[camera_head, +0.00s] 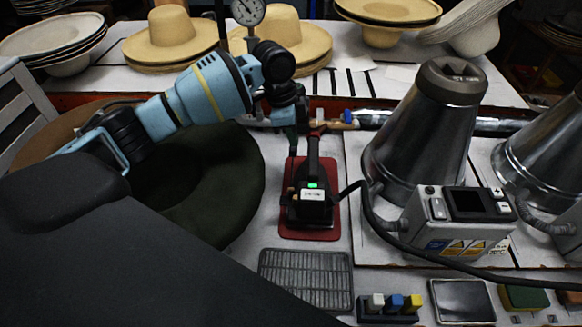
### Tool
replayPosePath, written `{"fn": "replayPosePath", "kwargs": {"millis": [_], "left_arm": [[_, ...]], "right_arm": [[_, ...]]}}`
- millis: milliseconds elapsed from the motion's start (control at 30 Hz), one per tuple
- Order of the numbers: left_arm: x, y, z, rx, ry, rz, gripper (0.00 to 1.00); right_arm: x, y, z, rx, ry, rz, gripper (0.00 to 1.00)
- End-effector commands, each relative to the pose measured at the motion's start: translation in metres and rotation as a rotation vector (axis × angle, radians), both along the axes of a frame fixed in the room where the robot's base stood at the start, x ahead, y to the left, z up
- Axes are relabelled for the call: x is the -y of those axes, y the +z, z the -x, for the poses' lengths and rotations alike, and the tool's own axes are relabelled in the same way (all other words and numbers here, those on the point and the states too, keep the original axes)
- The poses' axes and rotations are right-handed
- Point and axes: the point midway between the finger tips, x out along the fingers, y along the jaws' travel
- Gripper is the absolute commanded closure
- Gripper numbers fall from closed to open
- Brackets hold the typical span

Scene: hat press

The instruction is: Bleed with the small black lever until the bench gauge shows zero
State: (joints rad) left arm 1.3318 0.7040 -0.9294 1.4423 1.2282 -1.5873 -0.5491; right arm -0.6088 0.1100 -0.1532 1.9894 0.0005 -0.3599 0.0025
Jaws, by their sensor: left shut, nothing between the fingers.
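The bench gauge (248,10) is a round white dial at the top of the view, cut by the frame's upper edge. Its needle is too small to read surely. My left arm comes in from the left, and its gripper (291,145) points down just behind the black iron, near the pipe along the bench. The gripper is shut and empty. I cannot pick out the small black lever; the gripper and wrist may hide it. My right gripper is not in view.
A black iron (313,195) stands on a red mat (308,233). A metal cone (425,135) with a control box (455,220) stands to the right, its dark cable crossing the bench. A blue-handled valve (348,117) sits on the pipe. Straw hats (170,35) line the back.

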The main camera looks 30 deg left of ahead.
Motion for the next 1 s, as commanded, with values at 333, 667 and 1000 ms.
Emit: {"fn": "replayPosePath", "kwargs": {"millis": [333,667,1000], "left_arm": [[0.000,0.000,0.000,0.000,0.000,0.000,1.00],[0.000,-0.004,0.000,-0.001,0.000,0.000,1.00],[0.000,-0.010,0.000,-0.001,0.000,0.000,1.00]], "right_arm": [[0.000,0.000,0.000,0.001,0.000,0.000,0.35],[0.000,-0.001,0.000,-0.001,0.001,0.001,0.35],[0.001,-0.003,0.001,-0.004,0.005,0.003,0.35]]}}
